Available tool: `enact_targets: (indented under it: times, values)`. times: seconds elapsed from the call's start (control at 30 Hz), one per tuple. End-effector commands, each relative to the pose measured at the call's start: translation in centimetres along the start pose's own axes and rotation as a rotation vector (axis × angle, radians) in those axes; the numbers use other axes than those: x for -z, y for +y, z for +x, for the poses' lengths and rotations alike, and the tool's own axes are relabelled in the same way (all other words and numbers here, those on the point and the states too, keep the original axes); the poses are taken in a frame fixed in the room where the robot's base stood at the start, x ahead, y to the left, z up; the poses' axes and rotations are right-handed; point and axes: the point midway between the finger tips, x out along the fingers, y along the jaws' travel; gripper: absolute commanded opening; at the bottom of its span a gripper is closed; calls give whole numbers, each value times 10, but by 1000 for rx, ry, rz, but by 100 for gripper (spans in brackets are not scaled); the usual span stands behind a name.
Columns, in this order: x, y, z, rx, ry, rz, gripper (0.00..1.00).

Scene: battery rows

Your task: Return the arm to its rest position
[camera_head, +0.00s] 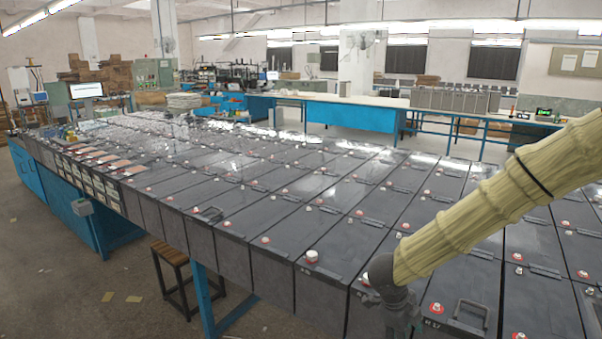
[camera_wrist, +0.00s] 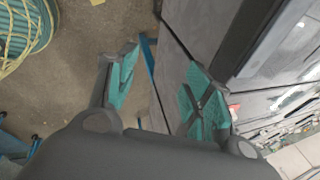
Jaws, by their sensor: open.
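My arm, in a pale yellow sleeve (camera_head: 500,205), reaches in from the right in the head view. My gripper (camera_head: 398,318) is at its lower end, in front of the near edge of the battery rows (camera_head: 290,225); its fingertips are unclear there. In the wrist view my gripper (camera_wrist: 160,92) shows two spread fingers with teal pads and nothing held between them. Floor and the dark side of the batteries (camera_wrist: 205,35) lie beyond the fingers. I cannot tell whether the right finger touches a battery.
Grey batteries with red-and-white terminals and black handles cover the long table. A wooden stool (camera_head: 170,262) stands under its front edge, near a blue table leg (camera_head: 203,300). Open floor (camera_head: 60,290) lies at the lower left. A blue workbench (camera_head: 330,115) stands behind.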

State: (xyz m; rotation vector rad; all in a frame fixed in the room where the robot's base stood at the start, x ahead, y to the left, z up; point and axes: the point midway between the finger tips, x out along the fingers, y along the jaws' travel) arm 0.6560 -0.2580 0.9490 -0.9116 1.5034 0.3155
Motion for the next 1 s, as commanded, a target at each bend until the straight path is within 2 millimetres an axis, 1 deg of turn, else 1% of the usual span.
enact_targets:
  times: [0.03,0.17,0.2,0.27,0.3,0.37,0.47,0.5,0.57,0.67,0.8,0.87,0.9,1.0]
  values:
    - [4,8,17,24,9,-79,51]
    - [13,25,57,90,18,-296,51]
    - [16,32,70,107,19,-372,51]
    - [20,44,88,130,19,-486,51]
    - [23,52,99,144,17,-565,51]
    - [28,66,116,160,11,-685,51]
    - [38,91,140,178,-4,-883,51]
    - [41,103,150,182,-13,-965,51]
    - [48,121,163,185,-29,-1085,51]
    - [62,153,181,182,-65,-1287,51]
    - [84,203,203,162,-136,-1568,51]
    - [97,226,209,148,-174,-1686,51]
    - [105,242,213,138,-201,-1764,51]
    - [128,279,219,108,-280,-1947,51]
